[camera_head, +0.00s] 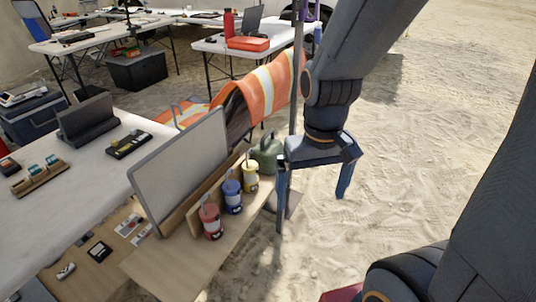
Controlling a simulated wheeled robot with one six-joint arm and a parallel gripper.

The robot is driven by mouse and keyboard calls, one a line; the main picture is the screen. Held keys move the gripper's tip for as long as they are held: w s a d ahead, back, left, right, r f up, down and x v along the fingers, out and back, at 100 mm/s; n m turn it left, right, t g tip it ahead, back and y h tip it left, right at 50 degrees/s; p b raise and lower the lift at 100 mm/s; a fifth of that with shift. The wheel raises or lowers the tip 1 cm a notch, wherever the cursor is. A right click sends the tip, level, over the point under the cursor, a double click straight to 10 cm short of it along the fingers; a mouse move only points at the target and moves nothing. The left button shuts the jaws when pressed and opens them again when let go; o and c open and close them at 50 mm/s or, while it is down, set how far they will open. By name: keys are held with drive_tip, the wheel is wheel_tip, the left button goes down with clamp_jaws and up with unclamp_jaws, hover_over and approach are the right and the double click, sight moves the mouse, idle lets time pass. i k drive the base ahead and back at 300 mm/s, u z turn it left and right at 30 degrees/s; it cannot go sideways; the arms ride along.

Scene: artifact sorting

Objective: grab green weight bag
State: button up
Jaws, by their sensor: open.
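The green weight bag (265,154) is dark green with a handle-like loop on top. My gripper (313,190) hangs pointing down just to the right of the bag. Its two blue fingers are spread wide with nothing between them. The left finger is nearest the bag in the picture. I cannot tell the exact gap in depth.
A pole (296,90) and orange vest (268,92) are behind. Sand on the right is open.

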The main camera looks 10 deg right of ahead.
sight(266, 151)
drive_tip(key=z, duration=0.3)
drive_tip(key=k, duration=0.4)
drive_tip(key=z, duration=1)
drive_tip(key=k, duration=0.95)
drive_tip(key=z, duration=0.05)
drive_tip(key=i, duration=0.6)
drive_tip(key=u, duration=1.2)
drive_tip(key=i, duration=1.4)
drive_tip(key=z, duration=0.05)
